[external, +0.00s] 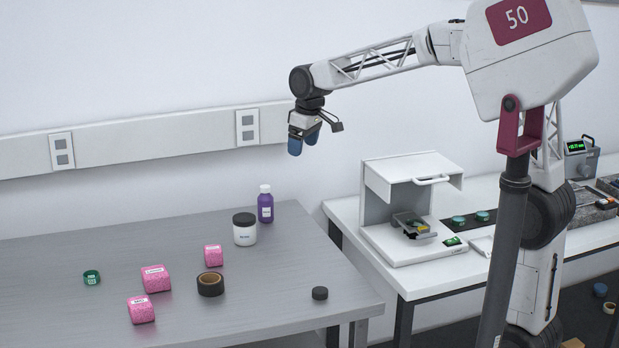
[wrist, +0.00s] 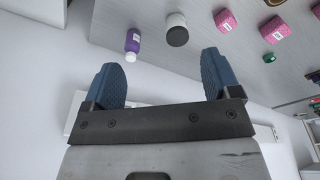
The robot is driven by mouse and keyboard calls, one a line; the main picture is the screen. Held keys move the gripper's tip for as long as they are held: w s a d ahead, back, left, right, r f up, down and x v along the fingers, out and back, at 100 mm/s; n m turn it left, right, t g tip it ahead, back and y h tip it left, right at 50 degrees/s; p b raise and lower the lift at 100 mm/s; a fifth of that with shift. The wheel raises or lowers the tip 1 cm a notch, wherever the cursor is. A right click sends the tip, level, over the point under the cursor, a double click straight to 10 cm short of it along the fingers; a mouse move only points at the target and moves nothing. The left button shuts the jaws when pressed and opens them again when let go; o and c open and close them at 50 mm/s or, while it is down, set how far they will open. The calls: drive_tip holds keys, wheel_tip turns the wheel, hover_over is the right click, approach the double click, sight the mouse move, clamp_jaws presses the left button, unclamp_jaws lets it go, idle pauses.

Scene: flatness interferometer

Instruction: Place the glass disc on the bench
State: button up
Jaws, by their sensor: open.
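My gripper (external: 303,143) is open and empty, held high above the back right of the grey bench (external: 200,325), near the wall. Its two blue fingers stand apart in the wrist view (wrist: 162,68), with nothing between them. Two small teal discs, a left one (external: 459,219) and a right one (external: 482,216), lie on a dark mat on the white bench (external: 425,281). A short green round piece with a white label (external: 91,278) sits at the left of the grey bench. I cannot tell which of these is the glass disc.
On the grey bench are several pink blocks (external: 156,279), a brown tape roll (external: 210,284), a black puck (external: 320,293), a white jar (external: 245,229) and a purple bottle (external: 265,204). A white instrument (external: 410,185) stands on the white bench. The grey bench's front right is mostly clear.

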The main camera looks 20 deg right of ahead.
drive_tip(key=w+a+f+n, duration=0.1)
drive_tip(key=w+a+f, duration=0.15)
drive_tip(key=a, duration=0.55)
drive_tip(key=w+a+f+n, duration=0.1)
drive_tip(key=w+a+n, duration=0.15)
drive_tip(key=a, duration=0.45)
drive_tip(key=n+g, duration=0.2)
drive_tip(key=n, duration=0.4)
approach(91, 274)
drive_tip(key=shift+s+d+f, duration=0.15)
drive_tip(key=shift+d+f, duration=0.1)
drive_tip(key=shift+f, duration=0.3)
drive_tip(key=shift+s+a+f, duration=0.15)
drive_tip(key=shift+a+f, duration=0.05)
drive_tip(key=shift+a, duration=0.1)
drive_tip(key=shift+f, duration=0.1)
drive_tip(key=shift+a+f, duration=0.15)
drive_tip(key=shift+f, duration=1.05)
drive_tip(key=shift+f, duration=0.1)
